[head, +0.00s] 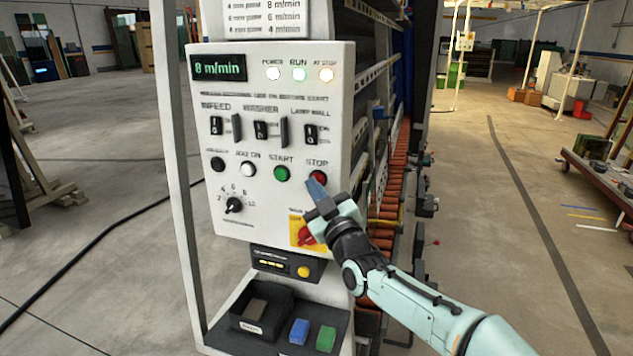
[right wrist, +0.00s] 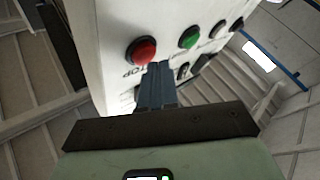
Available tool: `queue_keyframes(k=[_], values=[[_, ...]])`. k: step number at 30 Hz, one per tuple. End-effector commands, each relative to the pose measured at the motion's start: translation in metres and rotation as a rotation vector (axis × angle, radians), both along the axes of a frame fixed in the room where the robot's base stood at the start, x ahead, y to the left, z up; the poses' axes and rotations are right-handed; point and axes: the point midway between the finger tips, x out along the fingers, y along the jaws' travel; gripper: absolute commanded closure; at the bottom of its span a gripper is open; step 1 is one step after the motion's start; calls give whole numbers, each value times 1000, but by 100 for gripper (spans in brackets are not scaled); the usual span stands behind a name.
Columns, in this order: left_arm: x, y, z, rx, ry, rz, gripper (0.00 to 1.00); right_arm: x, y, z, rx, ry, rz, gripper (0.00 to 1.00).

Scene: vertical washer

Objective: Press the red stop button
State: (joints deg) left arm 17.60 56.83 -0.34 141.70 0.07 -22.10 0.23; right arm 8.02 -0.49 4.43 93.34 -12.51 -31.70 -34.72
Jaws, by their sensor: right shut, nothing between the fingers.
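The red stop button (head: 318,177) is on the white control panel (head: 285,140), at the right end of the button row under the label STOP. My right gripper (head: 316,186) is shut and empty, with its blue fingertips just below the button in the head view. In the right wrist view the red stop button (right wrist: 142,51) shows just left of and beyond the tips of my right gripper (right wrist: 158,66). I cannot tell whether the tips touch it. My left gripper is not in view.
The green start button (head: 281,174) sits left of the stop button. A red rotary switch on a yellow plate (head: 303,233) is below, partly behind my gripper. A shelf with a black tray (head: 262,314) is under the panel. Orange rollers (head: 396,170) run behind.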

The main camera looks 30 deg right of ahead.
Motion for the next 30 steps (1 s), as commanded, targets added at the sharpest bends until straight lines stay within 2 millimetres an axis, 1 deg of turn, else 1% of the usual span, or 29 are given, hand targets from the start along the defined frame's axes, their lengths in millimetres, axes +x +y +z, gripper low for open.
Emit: queue_keyframes(k=[30], values=[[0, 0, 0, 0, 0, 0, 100, 6, -8, 0, 0, -1, 0, 100]])
